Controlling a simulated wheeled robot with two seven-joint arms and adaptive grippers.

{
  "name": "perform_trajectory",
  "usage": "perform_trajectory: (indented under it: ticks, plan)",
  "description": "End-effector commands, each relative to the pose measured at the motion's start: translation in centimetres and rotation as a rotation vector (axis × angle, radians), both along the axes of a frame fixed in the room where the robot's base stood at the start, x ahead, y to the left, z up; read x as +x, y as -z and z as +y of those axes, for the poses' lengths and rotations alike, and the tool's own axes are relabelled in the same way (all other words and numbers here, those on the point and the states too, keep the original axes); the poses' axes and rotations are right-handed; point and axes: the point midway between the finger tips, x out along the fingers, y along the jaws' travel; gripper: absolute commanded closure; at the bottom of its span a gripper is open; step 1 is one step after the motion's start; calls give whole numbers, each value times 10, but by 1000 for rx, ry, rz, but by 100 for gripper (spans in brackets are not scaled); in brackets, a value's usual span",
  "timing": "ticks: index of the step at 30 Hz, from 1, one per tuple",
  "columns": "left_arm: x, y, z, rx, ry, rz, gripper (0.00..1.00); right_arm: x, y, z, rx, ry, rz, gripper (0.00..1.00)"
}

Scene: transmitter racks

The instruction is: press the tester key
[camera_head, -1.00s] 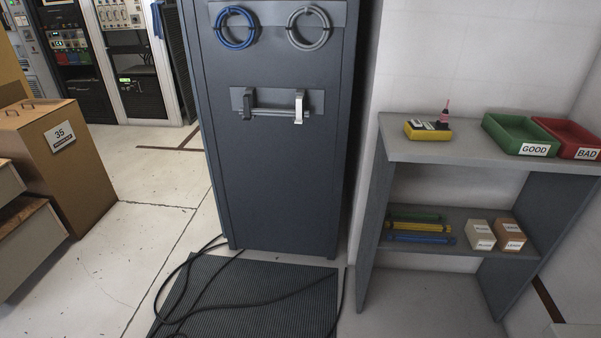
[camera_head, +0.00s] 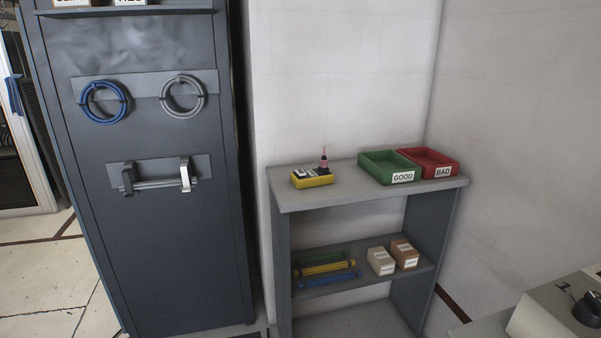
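A small yellow tester (camera_head: 311,179) lies on the top of the grey shelf unit (camera_head: 300,199), near its left end. It has a dark and white face and a small red-and-black upright part (camera_head: 324,161) at its right end. The key itself is too small to make out. Neither of my grippers shows in the head view.
A green GOOD bin (camera_head: 390,167) and a red BAD bin (camera_head: 430,163) stand right of the tester. The lower shelf holds coloured rods (camera_head: 325,268) and small boxes (camera_head: 381,261). A dark cabinet (camera_head: 160,250) stands left. A light-coloured box with a black knob (camera_head: 586,310) is at lower right.

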Motion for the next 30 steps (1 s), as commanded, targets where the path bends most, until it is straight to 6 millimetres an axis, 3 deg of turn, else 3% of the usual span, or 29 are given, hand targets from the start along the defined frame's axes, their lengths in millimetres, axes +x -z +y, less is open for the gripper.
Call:
perform_trajectory:
  ticks: [16,30]
  plan:
    - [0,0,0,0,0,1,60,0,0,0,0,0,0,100]
    - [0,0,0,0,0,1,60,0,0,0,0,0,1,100]
